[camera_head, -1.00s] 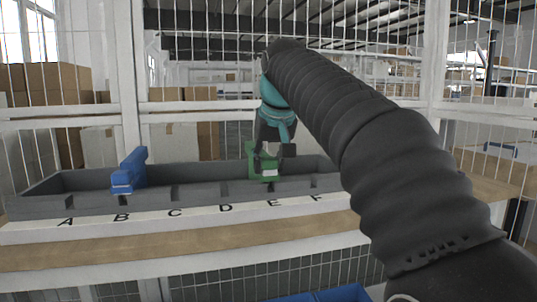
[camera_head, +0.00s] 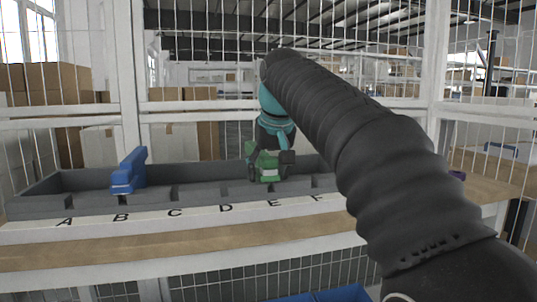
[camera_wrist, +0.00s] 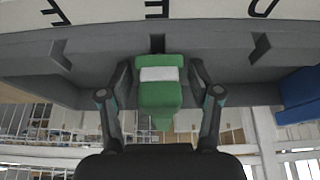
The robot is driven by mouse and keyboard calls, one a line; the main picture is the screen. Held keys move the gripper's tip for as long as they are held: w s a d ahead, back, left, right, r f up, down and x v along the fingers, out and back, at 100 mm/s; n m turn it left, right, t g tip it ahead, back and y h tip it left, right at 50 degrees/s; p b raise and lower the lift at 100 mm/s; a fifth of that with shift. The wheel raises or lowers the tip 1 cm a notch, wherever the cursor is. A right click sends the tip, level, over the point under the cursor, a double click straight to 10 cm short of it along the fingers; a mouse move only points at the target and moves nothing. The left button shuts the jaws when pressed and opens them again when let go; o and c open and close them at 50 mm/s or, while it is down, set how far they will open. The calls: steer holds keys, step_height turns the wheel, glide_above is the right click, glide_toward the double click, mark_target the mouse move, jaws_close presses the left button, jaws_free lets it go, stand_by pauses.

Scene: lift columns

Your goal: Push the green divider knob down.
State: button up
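The green divider (camera_head: 268,174) stands in the grey slotted tray (camera_head: 205,193), near the letter E. It also shows in the wrist view (camera_wrist: 160,92), with a pale band across it, in line with a slot at E. My gripper (camera_head: 270,157) is low over the divider. In the wrist view my gripper's fingers (camera_wrist: 160,75) are apart, one on each side of the green divider, with a narrow gap on both sides. Part of the divider is hidden behind the fingers in the head view, so its seating depth is unclear.
A blue divider (camera_head: 129,171) stands in the tray near B, and its edge shows in the wrist view (camera_wrist: 300,95). White wire fencing rises behind the tray. A small purple thing (camera_head: 457,175) lies on the wooden ledge at right. My arm hides the tray's right end.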

mark_target(270, 159)
steer(key=shift+r, duration=0.15)
steer(key=shift+p+v, duration=1.85)
steer(key=shift+v, duration=2.6)
steer(key=s+d+f+m, duration=0.1)
steer(key=s+d+f, duration=0.4)
steer(key=s+f, duration=0.3)
steer(key=s+d+f+m+h, duration=0.1)
steer(key=s+d+f, duration=0.4)
steer(key=f, duration=0.8)
steer(key=s+d+f+m, duration=0.1)
steer(key=s+d+f, duration=0.4)
steer(key=s+f, duration=0.5)
steer(key=shift+s+d+f+t, duration=0.15)
steer(key=shift+s+d+t, duration=0.2)
steer(key=shift+s, duration=0.75)
